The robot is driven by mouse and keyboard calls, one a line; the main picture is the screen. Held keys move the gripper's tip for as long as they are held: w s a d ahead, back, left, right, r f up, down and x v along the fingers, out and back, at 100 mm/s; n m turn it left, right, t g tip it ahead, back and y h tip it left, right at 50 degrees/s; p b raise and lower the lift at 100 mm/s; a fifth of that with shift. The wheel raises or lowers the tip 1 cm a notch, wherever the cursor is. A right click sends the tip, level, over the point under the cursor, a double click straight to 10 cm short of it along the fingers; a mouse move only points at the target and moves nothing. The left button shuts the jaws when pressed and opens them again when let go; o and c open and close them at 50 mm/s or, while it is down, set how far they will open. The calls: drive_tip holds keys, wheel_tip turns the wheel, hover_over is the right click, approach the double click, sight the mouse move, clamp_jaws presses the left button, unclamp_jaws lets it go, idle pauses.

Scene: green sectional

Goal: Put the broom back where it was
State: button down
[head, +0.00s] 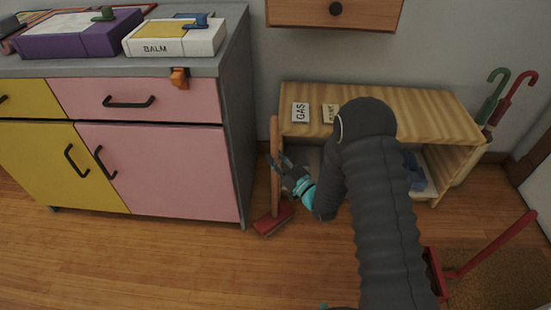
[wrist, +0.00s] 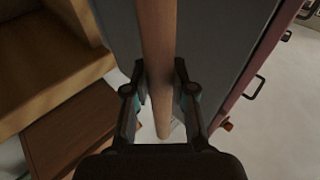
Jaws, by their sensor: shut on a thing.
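The broom (head: 275,175) stands nearly upright in the gap between the pink and yellow cabinet and the wooden bench. It has a wooden handle and a red head (head: 273,219) at the floor. My gripper (head: 280,163) is shut on the handle at about mid-height. In the wrist view the handle (wrist: 158,40) runs between both fingers of my gripper (wrist: 160,88). My dark arm hides part of the bench.
The cabinet (head: 160,170) stands close on the left, with boxes on its top. The wooden bench (head: 420,115) is on the right, with umbrellas (head: 505,98) beyond it. A red dustpan (head: 436,272) lies at lower right. The floor in front of the cabinet is clear.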

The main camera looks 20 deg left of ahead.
drive_tip(key=shift+f, duration=0.1)
drive_tip(key=c, duration=1)
unclamp_jaws()
drive_tip(key=shift+o, duration=0.2)
